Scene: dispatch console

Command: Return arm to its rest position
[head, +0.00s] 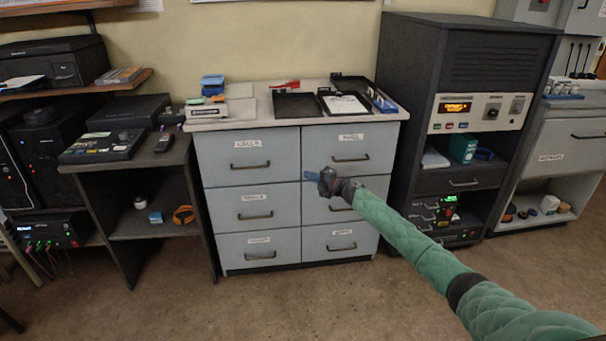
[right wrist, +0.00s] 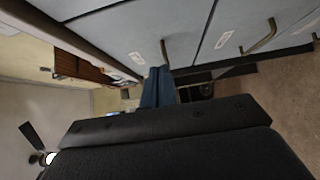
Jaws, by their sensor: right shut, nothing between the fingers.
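My right arm, in a green sleeve, reaches in from the lower right in the head view. Its gripper (head: 312,176) is in front of the grey drawer cabinet (head: 231,180), near the middle seam between the two drawer columns. The gripper is shut and empty. In the right wrist view its blue fingers (right wrist: 158,88) lie together, with drawer fronts and handles close beyond them. I cannot tell from the pictures whether the fingertips touch the cabinet. All the drawers look closed. My left gripper does not show.
Black trays (head: 297,105) and papers lie on the cabinet top. A dark equipment rack (head: 464,60) stands right of the cabinet, close to my forearm. A dark side table (head: 190,160) with a keypad device stands left. The floor (head: 290,305) in front is clear.

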